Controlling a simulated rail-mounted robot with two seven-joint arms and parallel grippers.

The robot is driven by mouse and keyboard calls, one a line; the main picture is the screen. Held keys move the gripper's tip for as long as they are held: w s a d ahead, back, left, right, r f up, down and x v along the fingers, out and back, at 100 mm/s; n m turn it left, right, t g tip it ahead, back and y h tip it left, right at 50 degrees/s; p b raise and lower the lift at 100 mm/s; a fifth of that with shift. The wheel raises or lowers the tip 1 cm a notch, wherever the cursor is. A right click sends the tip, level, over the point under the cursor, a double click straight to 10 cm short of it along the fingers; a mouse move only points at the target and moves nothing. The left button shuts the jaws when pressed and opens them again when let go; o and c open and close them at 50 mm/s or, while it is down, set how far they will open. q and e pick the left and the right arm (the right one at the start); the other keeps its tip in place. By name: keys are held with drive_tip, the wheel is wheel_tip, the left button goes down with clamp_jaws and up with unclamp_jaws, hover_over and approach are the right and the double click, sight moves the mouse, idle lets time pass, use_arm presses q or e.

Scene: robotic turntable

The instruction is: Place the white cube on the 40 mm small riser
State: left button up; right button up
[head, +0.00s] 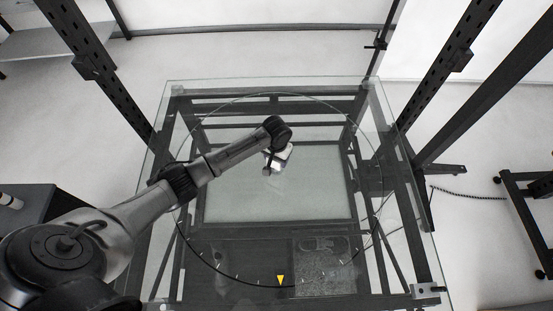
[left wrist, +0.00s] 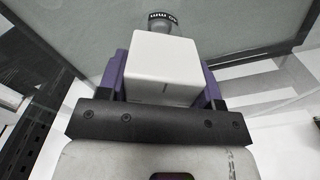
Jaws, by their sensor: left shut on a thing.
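The white cube (left wrist: 163,62) is held between the purple-sided fingers of my left gripper (left wrist: 163,80) in the left wrist view. Just beyond the cube is a small round riser (left wrist: 160,18) with a dark label band. Its lettering is upside down and includes "mm"; I cannot read the number surely. The cube hides part of the riser, and I cannot tell whether they touch. In the head view my left gripper (head: 276,160) is over the middle of the glass turntable, where cube and riser are too small to tell apart. My right gripper is out of view.
The round glass turntable (head: 235,266) has tick marks and a yellow triangle (head: 280,280) at its front edge. A dark frame stands under the glass, with upright posts (head: 445,85) behind and to the right. The glass around my gripper looks clear.

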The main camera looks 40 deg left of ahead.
use_arm(q)
drive_tip(key=shift+f, duration=0.55)
drive_tip(key=shift+f, duration=0.2)
drive_tip(key=o, duration=1)
